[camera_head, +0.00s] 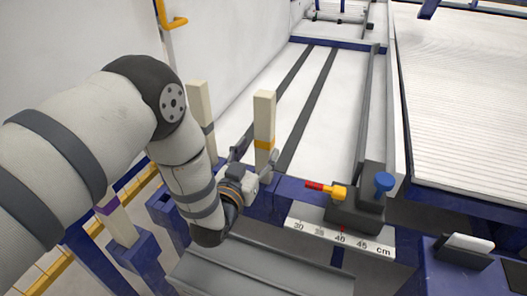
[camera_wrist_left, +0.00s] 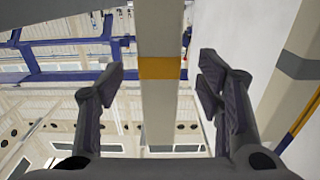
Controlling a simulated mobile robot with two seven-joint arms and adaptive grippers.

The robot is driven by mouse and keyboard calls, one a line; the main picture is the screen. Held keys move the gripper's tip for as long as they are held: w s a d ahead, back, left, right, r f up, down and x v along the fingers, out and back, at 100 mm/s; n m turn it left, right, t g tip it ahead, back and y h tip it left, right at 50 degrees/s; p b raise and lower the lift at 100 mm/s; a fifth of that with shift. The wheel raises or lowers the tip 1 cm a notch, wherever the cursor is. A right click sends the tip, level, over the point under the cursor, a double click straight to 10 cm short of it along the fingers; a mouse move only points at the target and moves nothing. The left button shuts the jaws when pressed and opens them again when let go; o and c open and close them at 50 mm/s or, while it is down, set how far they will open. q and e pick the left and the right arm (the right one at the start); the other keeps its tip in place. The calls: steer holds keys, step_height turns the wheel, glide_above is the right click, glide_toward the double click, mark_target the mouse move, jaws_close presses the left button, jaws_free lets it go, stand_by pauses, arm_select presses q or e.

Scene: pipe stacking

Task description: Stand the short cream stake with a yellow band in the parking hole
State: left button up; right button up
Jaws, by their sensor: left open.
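The cream stake with a yellow band (camera_head: 264,112) stands upright in the middle of the head view. Its lower end is hidden behind my left gripper (camera_head: 254,160). In the left wrist view the stake (camera_wrist_left: 159,105) rises between the two fingers of my left gripper (camera_wrist_left: 160,80), with a gap on each side. That gripper is open, and its fingertips are near the yellow band. I cannot tell which opening is the parking hole; the foot of the stake does not show. My right gripper is not in view.
A dark-banded cream stake (camera_head: 199,100) stands to the left. A purple-banded stake (camera_head: 119,222) stands in a blue holder at lower left. A scale marked in cm (camera_head: 340,238), a red-and-yellow handle (camera_head: 327,189) and a blue knob (camera_head: 383,181) lie to the right.

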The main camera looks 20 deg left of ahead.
mark_target(262, 115)
arm_select(q)
steer(key=w+b, duration=0.1)
steer(key=w, duration=0.3)
steer(key=shift+w+f, duration=0.15)
steer(key=shift+w, duration=0.1)
steer(key=shift+w+d, duration=0.1)
steer(key=shift+w, duration=0.25)
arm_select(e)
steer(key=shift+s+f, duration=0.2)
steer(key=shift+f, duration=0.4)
arm_select(q)
jaws_close()
step_height(262, 115, up, 9)
steer(key=p, duration=0.7)
steer(key=shift+r, duration=0.2)
steer(key=shift+f, duration=0.15)
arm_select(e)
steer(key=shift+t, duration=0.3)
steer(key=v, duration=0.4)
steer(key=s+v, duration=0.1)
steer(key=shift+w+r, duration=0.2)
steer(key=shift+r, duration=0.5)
